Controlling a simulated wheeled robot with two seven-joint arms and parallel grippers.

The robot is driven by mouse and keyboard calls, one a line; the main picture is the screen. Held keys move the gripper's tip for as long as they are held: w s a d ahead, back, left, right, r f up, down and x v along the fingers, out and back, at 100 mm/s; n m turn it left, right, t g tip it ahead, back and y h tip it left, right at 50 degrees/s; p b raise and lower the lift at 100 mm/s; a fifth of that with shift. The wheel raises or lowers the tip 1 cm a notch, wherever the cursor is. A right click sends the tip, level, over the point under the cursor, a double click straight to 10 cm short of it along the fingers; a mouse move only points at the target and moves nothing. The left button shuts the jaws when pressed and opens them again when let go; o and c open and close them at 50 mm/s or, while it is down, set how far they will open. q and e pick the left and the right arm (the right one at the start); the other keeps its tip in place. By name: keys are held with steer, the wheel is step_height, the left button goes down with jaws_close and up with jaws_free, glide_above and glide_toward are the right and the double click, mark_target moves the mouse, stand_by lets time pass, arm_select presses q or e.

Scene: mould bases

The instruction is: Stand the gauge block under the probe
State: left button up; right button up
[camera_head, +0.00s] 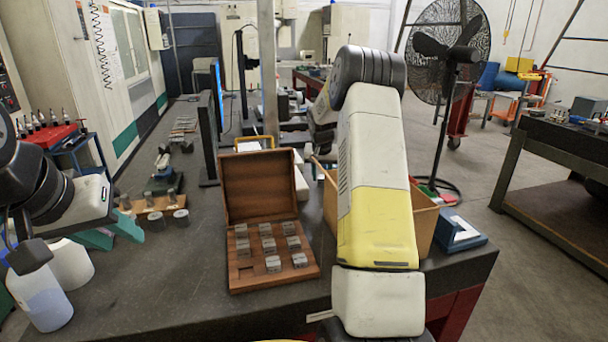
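An open wooden case (232,285) stands on the dark table. Several small grey metal gauge blocks (269,244) sit in its recesses, and the front-left recess looks empty. I cannot tell for sure which thing is the probe; a tall thin dark stand (240,70) rises behind the case. My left gripper (128,245) is at the left, over the table and well left of the case. Its teal fingers look apart, with nothing seen between them. My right arm rises in front of the case's right side and reaches away; its gripper is hidden.
A bottle (40,298) and a white tub (70,264) stand at the left. Grey cylinders (181,218) and a wooden rack (150,205) are left of the case. A cardboard box (424,222) and a blue-and-white device (458,232) are at the right.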

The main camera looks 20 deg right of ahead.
steer(key=shift+o, duration=0.7)
steer(key=shift+r, duration=0.2)
steer(key=v, duration=1.2)
